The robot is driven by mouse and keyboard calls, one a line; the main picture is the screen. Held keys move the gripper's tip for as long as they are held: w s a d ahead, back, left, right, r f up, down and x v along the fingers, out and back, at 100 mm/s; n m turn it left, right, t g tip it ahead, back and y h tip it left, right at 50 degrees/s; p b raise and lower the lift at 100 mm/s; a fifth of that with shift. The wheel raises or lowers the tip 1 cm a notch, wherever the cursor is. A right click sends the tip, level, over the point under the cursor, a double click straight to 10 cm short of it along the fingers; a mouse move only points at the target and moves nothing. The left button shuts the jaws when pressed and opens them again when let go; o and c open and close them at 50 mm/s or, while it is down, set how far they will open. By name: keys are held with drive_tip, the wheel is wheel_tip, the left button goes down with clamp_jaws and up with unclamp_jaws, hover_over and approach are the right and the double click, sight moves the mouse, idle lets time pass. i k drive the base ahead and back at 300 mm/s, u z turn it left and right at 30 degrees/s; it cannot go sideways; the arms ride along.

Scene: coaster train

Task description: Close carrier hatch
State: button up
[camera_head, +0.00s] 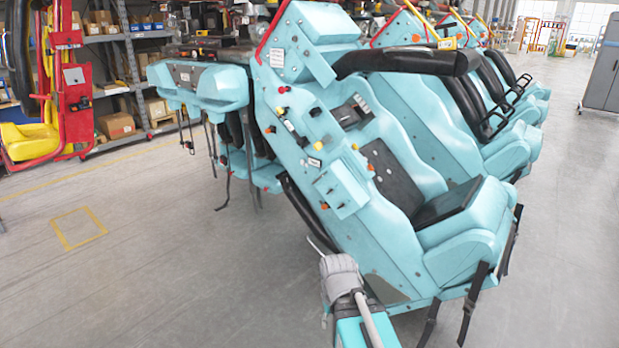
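A light-blue coaster carrier (372,258) stands in the middle of the view, its side panel facing me. The panel bears several small knobs, latches and labels. A raised rectangular plate (342,192) with orange knobs at its corners sits low on this side. A boxy blue panel (315,62) stands out at the upper part of the side. I cannot tell for certain which part is the hatch, or whether it is open. My arm, with a grey-covered part, rises from the bottom edge in front of the carrier's lower side. I see no gripper fingers.
More blue seats with black restraints (480,105) continue behind to the right. A blue end section (205,85) with hanging black straps juts out left. A red and yellow seat frame (72,90) and shelves with boxes (118,126) stand farther left. The grey floor at left is clear.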

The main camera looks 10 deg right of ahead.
sight(335, 176)
drive_tip(key=k, duration=1.25)
drive_tip(key=z, duration=0.6)
drive_tip(key=i, duration=2.2)
drive_tip(key=u, duration=0.75)
